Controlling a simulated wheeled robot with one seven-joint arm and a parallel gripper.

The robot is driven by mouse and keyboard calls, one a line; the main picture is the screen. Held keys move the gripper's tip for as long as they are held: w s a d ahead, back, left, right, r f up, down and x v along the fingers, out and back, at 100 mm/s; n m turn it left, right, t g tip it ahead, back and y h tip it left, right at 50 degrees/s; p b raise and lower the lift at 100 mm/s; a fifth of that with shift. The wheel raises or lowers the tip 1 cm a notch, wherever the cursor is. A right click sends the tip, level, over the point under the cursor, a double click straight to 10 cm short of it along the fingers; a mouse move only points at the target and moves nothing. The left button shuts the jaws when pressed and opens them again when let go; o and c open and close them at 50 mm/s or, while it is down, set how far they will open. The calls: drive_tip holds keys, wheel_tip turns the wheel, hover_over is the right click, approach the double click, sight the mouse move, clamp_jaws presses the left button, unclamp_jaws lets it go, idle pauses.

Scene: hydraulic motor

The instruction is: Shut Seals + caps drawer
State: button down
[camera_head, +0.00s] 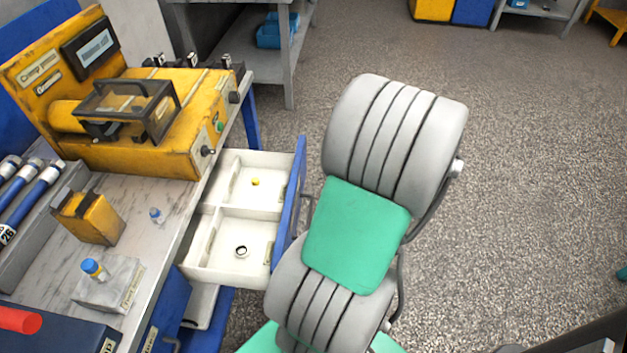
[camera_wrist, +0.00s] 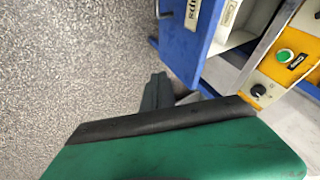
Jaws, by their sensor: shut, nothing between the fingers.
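The Seals + caps drawer (camera_head: 290,205) stands pulled out from the bench in the head view. It has a blue front and a white divided tray. A small yellow cap (camera_head: 255,182) lies in the far compartment and a dark ring (camera_head: 241,251) in the near one. In the wrist view the blue drawer front (camera_wrist: 188,38) shows at the top with part of its label and a dark handle. My gripper (camera_wrist: 160,93) is shut and empty, its tip just below the drawer front in that picture; I cannot tell whether they touch. My arm hides the gripper in the head view.
A grey shelf (camera_head: 289,60) stands behind. The speckled floor (camera_head: 530,180) to the right is open.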

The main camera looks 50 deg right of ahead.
approach(304, 168)
drive_tip(key=s+x, duration=0.1)
drive_tip(key=x, duration=0.4)
drive_tip(key=shift+w+d+f+b, duration=0.2)
drive_tip(key=shift+w+f+b, duration=0.15)
drive_tip(key=shift+w, duration=0.25)
